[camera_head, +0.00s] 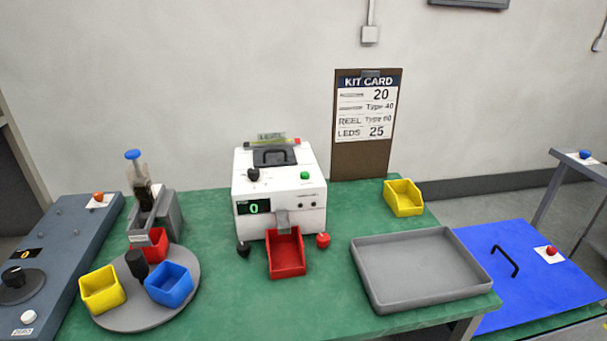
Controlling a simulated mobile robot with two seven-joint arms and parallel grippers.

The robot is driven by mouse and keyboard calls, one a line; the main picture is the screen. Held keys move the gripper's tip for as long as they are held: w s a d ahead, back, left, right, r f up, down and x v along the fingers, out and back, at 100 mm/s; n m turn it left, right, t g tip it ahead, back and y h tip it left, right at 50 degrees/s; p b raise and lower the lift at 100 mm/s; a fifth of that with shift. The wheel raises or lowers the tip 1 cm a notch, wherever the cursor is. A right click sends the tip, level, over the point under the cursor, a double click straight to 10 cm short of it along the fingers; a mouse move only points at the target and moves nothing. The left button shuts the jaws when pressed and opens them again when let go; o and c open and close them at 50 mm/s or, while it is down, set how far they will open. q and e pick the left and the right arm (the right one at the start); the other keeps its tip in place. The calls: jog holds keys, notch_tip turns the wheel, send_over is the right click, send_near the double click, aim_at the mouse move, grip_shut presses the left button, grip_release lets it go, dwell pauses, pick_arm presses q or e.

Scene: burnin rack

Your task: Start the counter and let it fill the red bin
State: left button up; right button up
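The white counter (307,191) stands in the middle of the green table. Its small display (254,208) shows a green 0. A green button (305,175) and a black knob (253,174) sit on its sloped top, below a dark lid with a handle. A red bin (286,256) sits in front of the counter, under its grey chute (282,220). The inside of the bin that shows looks empty. A second red bin (151,246) stands on the round grey turntable at the left. Neither of my grippers is in view.
The turntable (190,255) also holds a yellow bin (101,290) and a blue bin (169,284). A grey tray (420,234) and a yellow bin (403,198) are at the right. A black knob (243,249) and a red knob (323,240) flank the red bin. A kit card (366,108) stands behind.

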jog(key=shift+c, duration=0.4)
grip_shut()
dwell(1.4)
